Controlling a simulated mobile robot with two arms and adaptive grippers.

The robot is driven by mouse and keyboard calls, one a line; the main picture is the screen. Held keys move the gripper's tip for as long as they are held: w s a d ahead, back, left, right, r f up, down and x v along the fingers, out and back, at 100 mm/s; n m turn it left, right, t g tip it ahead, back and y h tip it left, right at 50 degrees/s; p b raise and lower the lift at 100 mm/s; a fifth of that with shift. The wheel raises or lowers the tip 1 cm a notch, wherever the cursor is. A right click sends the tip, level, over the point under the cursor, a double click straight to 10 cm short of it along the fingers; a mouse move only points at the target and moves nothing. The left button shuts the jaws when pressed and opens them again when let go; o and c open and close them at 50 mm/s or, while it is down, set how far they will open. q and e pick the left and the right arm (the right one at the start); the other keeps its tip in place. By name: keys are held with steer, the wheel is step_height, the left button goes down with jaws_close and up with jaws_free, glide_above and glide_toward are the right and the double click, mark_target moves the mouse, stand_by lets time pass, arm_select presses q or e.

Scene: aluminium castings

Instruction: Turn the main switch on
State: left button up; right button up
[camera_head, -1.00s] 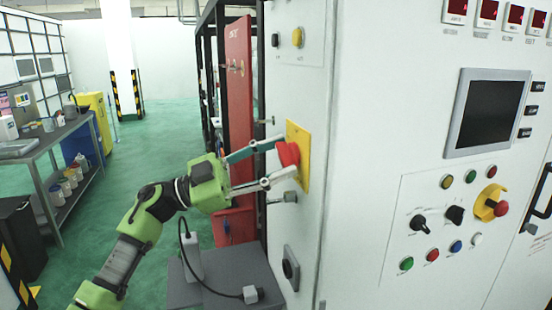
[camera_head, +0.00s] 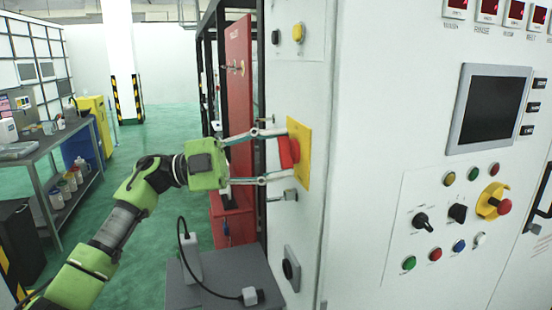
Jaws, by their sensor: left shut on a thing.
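The main switch is a red rotary handle (camera_head: 289,153) on a yellow plate (camera_head: 304,146), fixed to the side wall of the white cabinet. The handle now looks upright and narrow. My left gripper (camera_head: 287,155) comes in from the left with one finger above and one below the handle, shut on it. The fingertips are close to the plate and partly hide the handle's ends. My right gripper is out of view.
The cabinet front (camera_head: 400,260) at the right carries several buttons, knobs and a dark screen (camera_head: 491,108). A grey box (camera_head: 225,280) with a cable stands below my arm. A red panel (camera_head: 238,100) stands behind. A workbench (camera_head: 50,150) is at the left.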

arm_select(q)
steer(key=m+y, duration=0.1)
steer(key=m, duration=0.2)
steer(key=m+y, duration=0.1)
steer(key=m, duration=0.1)
steer(key=shift+r+m, duration=0.15)
steer(key=shift+m, duration=0.25)
stand_by(0.3)
steer(key=o, duration=1.1)
steer(key=shift+a, duration=0.1)
steer(key=w+a, duration=0.1)
steer(key=a, duration=1)
steer(key=shift+a+g, duration=0.4)
